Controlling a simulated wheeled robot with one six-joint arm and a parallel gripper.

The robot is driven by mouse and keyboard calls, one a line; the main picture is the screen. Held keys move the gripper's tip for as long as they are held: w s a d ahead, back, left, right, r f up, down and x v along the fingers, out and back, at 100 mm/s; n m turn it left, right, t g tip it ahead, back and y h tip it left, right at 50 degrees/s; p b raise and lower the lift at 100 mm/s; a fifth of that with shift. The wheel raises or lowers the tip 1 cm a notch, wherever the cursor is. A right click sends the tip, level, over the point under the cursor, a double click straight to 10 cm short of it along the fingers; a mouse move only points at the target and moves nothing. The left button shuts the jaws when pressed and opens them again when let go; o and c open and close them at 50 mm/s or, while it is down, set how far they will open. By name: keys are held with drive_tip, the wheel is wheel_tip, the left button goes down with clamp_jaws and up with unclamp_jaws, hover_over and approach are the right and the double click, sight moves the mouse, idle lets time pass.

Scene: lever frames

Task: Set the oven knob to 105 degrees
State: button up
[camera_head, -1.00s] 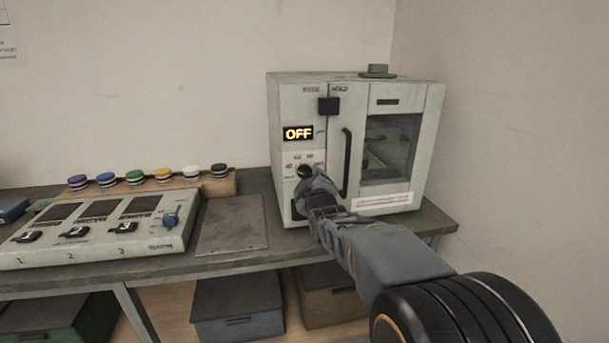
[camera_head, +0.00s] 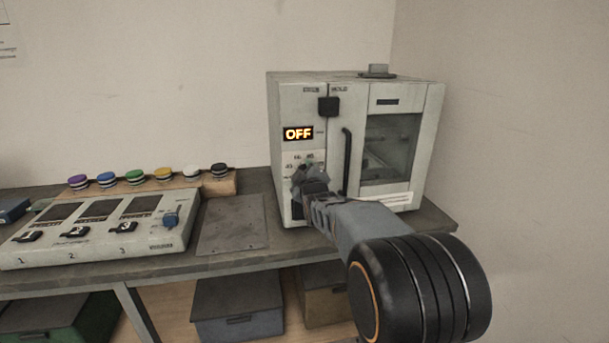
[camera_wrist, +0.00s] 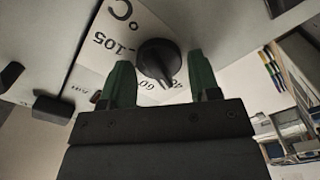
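The oven (camera_head: 355,92) stands at the right end of the bench. Its display (camera_head: 298,133) reads OFF. The black oven knob (camera_wrist: 158,60) shows in the wrist view on a white dial plate with degree marks, with 105 printed to its left. In the head view my arm hides the knob. My gripper (camera_wrist: 160,82) is open, with one green-padded finger on each side of the knob. The fingers look apart from the knob, with gaps showing. In the head view my gripper (camera_head: 310,178) is at the oven's dial panel.
The oven door has a vertical black handle (camera_head: 347,160) right of my gripper. A black square switch (camera_head: 329,106) sits above. A control box (camera_head: 100,230) with several switches and a row of coloured knobs are to the left. A flat grey plate (camera_head: 232,224) lies between.

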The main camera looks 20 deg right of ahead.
drive_tip(key=c, duration=0.6)
